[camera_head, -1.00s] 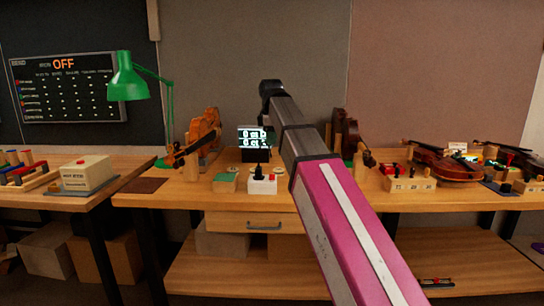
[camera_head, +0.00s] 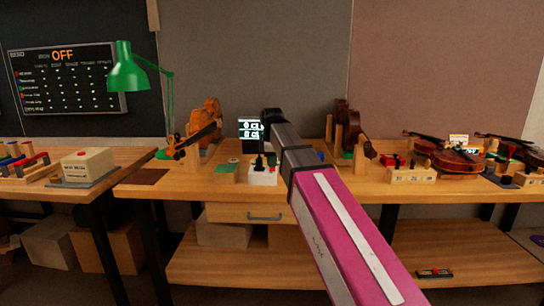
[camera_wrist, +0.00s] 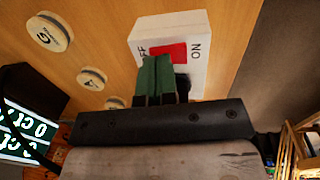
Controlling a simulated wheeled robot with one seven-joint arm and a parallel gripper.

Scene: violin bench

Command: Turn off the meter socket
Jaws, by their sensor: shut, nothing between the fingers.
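The meter socket is a white box (camera_head: 263,177) on the bench front, with a black plug standing on it. In the wrist view its white top (camera_wrist: 197,32) carries a red rocker switch (camera_wrist: 170,52) between an "ON" mark on the right and a partly hidden "OFF" mark on the left. My gripper (camera_wrist: 157,72) has green fingers, shut and empty, overlapping the near edge of the red switch in that view. I cannot tell whether they touch it. A black part (camera_wrist: 182,83), perhaps the plug, shows just right of the fingers. In the head view my fingers are not clearly visible.
A lit meter display (camera_head: 249,130) stands behind the socket, partly hidden by my arm. A green pad block (camera_head: 228,166) is left of it. Round lettered discs (camera_wrist: 50,32) lie near the socket. Violins in stands (camera_head: 205,122) flank the area. A green lamp (camera_head: 126,75) stands left.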

